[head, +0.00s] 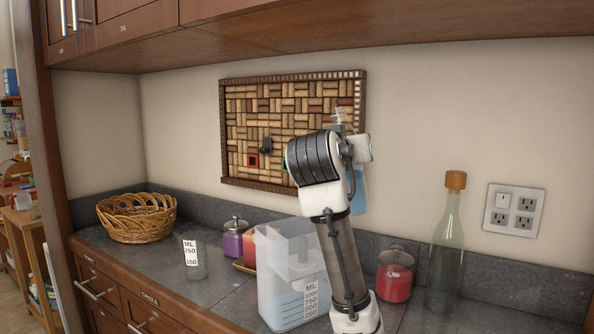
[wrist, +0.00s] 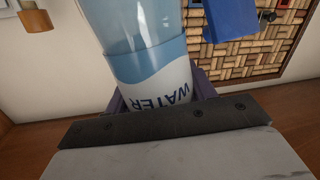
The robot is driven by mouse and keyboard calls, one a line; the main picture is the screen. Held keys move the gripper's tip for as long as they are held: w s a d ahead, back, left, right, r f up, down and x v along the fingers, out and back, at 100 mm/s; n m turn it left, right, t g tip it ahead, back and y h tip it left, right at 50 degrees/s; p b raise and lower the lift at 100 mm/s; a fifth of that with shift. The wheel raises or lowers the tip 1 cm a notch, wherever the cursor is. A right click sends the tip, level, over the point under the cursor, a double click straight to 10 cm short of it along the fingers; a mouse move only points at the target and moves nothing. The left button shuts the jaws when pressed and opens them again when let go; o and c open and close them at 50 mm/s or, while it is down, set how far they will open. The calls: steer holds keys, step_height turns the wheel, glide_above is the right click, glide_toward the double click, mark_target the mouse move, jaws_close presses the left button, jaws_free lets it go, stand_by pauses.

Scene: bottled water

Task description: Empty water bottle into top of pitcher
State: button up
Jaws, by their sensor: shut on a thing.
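My gripper (wrist: 160,92) is shut on the water bottle (wrist: 160,75), a clear bottle with a blue and white label reading WATER. In the head view my arm's wrist covers much of the bottle (head: 358,195); a clear part shows above the wrist and a blue part below it. The bottle is held above the counter, behind and right of the pitcher; its exact tilt is hard to tell. The clear pitcher (head: 275,268) stands on the counter with pale blue water inside and an ML scale on its side. My arm hides its right edge.
A small ML measuring cup (head: 195,258), a purple jar (head: 233,243) and a wicker basket (head: 137,220) stand left of the pitcher. A red jar (head: 394,283) and a tall corked glass bottle (head: 445,250) stand right. A cork board (head: 245,120) hangs behind. Upper cabinets (head: 300,30) overhang the counter.

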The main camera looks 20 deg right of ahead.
steer(key=n+p, duration=0.1)
steer(key=r+n+p, duration=0.1)
steer(key=shift+w+a+r+n+g, duration=0.15)
steer(key=shift+w+r+n+g, duration=0.1)
steer(key=shift+w+n+g, duration=0.05)
steer(key=shift+a+r, duration=0.1)
steer(key=shift+r, duration=0.05)
steer(key=shift+a+f+n, duration=0.1)
steer(key=shift+f+n, duration=0.2)
steer(key=shift+n, duration=0.4)
steer(key=shift+w+f+n+p, duration=0.2)
steer(key=shift+w+n+p, duration=0.1)
steer(key=shift+n+p, duration=0.1)
steer(key=shift+s+r+g+p, duration=0.15)
steer(key=shift+r+g+p, duration=0.15)
steer(key=shift+r+p, duration=0.1)
steer(key=shift+s+r+n, duration=0.15)
steer(key=shift+r+n, duration=0.05)
steer(key=shift+n, duration=0.4)
steer(key=shift+f+p, duration=0.2)
steer(key=shift+p, duration=0.1)
steer(key=shift+n, duration=0.3)
steer(key=shift+g+h, duration=0.3)
steer(key=shift+n, duration=0.3)
